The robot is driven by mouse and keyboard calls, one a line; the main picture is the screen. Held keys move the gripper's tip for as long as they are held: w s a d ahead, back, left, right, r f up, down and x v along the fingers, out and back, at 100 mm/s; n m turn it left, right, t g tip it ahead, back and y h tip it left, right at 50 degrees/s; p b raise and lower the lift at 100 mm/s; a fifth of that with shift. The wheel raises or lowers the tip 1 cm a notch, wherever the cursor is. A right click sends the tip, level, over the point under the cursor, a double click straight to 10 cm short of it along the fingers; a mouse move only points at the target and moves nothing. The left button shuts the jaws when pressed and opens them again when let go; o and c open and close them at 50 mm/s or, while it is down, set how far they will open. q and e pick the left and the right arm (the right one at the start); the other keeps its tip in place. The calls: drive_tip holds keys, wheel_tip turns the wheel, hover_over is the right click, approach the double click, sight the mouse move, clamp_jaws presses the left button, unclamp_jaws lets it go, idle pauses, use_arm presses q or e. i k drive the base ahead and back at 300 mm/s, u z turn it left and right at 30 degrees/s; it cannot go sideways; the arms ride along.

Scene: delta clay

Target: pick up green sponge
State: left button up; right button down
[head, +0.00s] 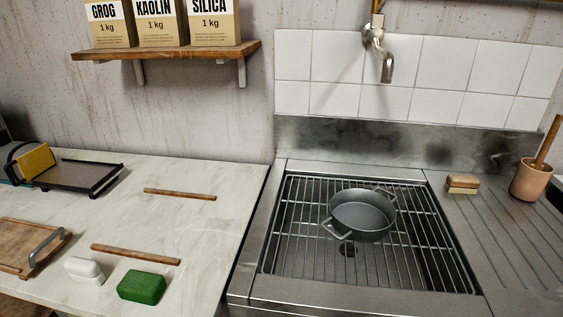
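A green sponge (142,287) lies on the pale countertop (205,240) near its front edge, at the lower left of the head view. It is a rounded block lying flat. A white block of similar shape (84,270) lies just left of it, apart from it. A thin wooden stick (136,254) lies just behind both. Neither of my grippers shows in the head view.
A metal sink (275,225) with a wire rack holds a dark two-handled pan (362,214). A brush (462,183) and a copper-coloured pot (531,180) stand on the right drainboard. Left are a wooden board (22,243) and black-framed tray (85,172). A shelf (165,52) hangs above.

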sight(139, 286)
drive_tip(key=z, duration=0.55)
drive_tip(key=k, duration=0.5)
drive_tip(key=u, duration=1.35)
drive_tip(key=i, duration=0.45)
drive_tip(key=u, duration=0.05)
